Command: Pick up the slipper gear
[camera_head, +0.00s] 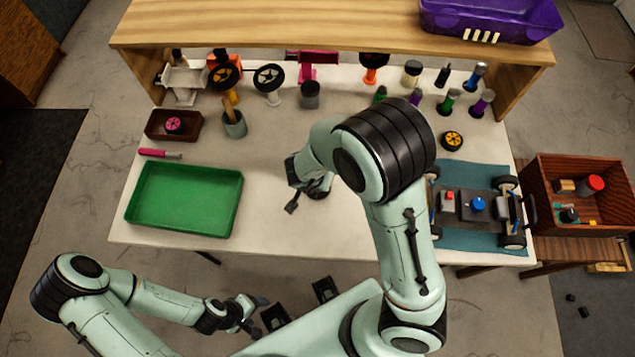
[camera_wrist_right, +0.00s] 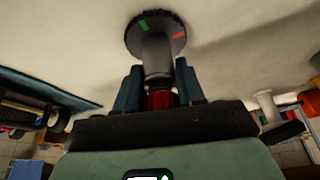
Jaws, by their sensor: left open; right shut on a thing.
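My right gripper (camera_head: 305,200) is over the white table's middle, right of the green tray; my arm partly hides it. In the right wrist view its fingers (camera_wrist_right: 160,92) are shut on a dark, rough-rimmed disc piece (camera_wrist_right: 155,38) with a grey stem, a red lower part and green and red marks. It looks like a gear; I cannot be sure it is the slipper gear. A pink wheel-like piece (camera_head: 174,125) sits in a small brown box (camera_head: 152,133) at the table's left. My left gripper (camera_head: 256,312) is open and empty, in front of the table.
The green tray (camera_head: 185,198) lies empty at left, with a pink-handled tool (camera_head: 160,154) behind it. The car chassis (camera_head: 476,206) is on a blue mat (camera_head: 470,243) at right. Several parts and tools stand along the back under a wooden shelf (camera_head: 330,32). A wooden crate (camera_head: 595,224) stands right.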

